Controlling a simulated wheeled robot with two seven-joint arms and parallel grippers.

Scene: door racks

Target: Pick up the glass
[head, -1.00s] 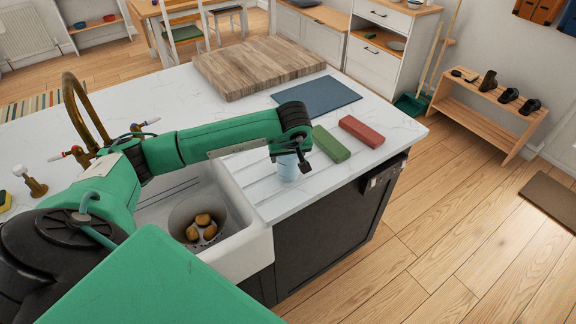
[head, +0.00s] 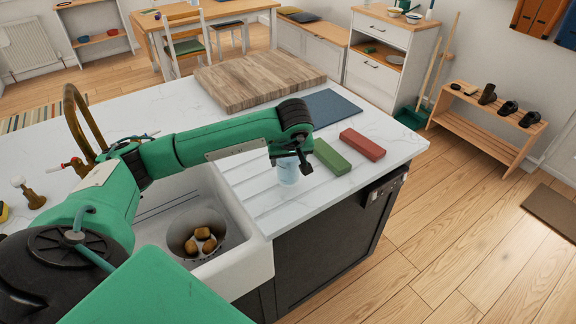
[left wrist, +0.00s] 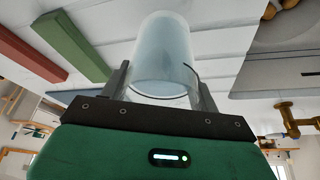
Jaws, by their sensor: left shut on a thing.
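The glass (head: 288,172) is a clear, pale blue tumbler on the ribbed drainer part of the white counter, just right of the sink. In the left wrist view the glass (left wrist: 163,58) lies between the two dark fingers. My left gripper (head: 289,160) is shut on the glass, with one finger on each side of it. In the head view the gripper partly hides the top of the glass. I cannot tell whether its base touches the counter. My right gripper is not in view.
A green block (head: 332,157) and a red block (head: 362,145) lie right of the glass. A wooden board (head: 258,80) and a blue mat (head: 333,106) are behind. The sink (head: 243,272) holds a colander (head: 226,238) with brown items. A brass tap (head: 82,122) stands left.

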